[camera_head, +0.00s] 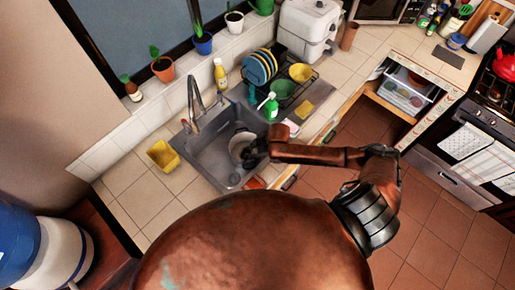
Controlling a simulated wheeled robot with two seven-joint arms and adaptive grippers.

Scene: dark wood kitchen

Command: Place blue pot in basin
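The basin (213,170) is a grey metal sink set in the tiled counter. A round, pale vessel (239,142) is inside it; I see its light interior, but no blue is clear on it. My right gripper (250,156) is dark and reaches into the right side of the basin, at the vessel's right edge. Its fingers are too small and dark to show whether they are shut on the rim. A small blue plant pot (203,45) stands on the windowsill, apart from the gripper. My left gripper is out of view.
A curved tap (192,92) rises behind the basin. A dish rack with plates (262,66) and a green bottle (271,105) are behind and right. An open drawer (406,90) juts out at right.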

